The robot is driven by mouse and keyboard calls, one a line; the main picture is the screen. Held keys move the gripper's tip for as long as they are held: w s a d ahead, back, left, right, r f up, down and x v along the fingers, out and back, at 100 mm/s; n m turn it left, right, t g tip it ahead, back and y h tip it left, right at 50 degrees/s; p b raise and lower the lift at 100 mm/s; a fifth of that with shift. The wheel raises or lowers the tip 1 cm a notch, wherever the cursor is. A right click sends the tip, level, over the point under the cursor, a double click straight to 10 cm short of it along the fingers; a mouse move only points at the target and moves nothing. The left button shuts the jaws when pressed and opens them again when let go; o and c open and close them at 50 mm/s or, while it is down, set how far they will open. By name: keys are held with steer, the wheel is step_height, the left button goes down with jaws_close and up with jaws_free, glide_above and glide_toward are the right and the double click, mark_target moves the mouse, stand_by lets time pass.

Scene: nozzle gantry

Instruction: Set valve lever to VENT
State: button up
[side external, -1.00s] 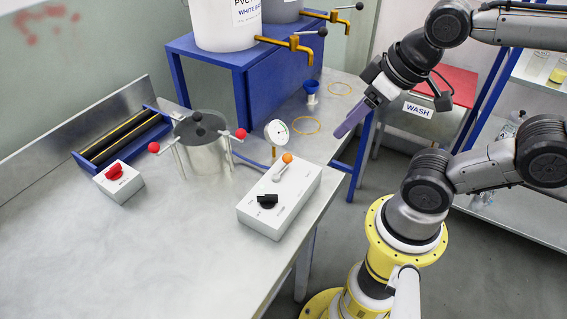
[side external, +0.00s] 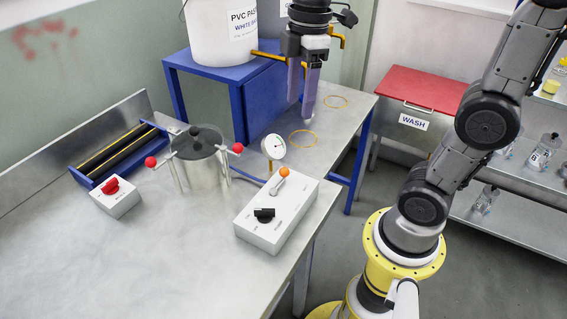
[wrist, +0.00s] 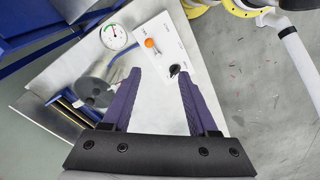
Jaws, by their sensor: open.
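The valve box (side external: 277,212) is a white box near the table's front edge. On it are a lever with an orange knob (side external: 284,172) and a black rotary knob (side external: 264,214). The lever slants toward the back of the box; its labels are too small to read. In the wrist view the orange knob (wrist: 150,43) and black knob (wrist: 175,70) show beyond my fingers. My gripper (side external: 303,108) is open and empty, its purple fingers pointing down, above and behind the box. It also shows in the wrist view (wrist: 160,88), touching nothing.
A round pressure gauge (side external: 273,147) stands behind the box. A metal pot with red-knobbed clamps (side external: 203,165) and a red-switch box (side external: 116,196) are to the left. A white bucket (side external: 222,35) sits on a blue stand. The front left tabletop is clear.

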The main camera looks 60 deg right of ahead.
steer(key=g, duration=0.2)
glide_above(284, 168)
steer(key=w+d, duration=0.2)
step_height(284, 168, down, 4)
steer(key=f, duration=0.4)
steer(key=s+a+f, duration=0.1)
steer(key=f, duration=0.9)
steer(key=shift+s+a+f, duration=0.25)
steer(key=shift+s+a, duration=0.15)
jaws_close()
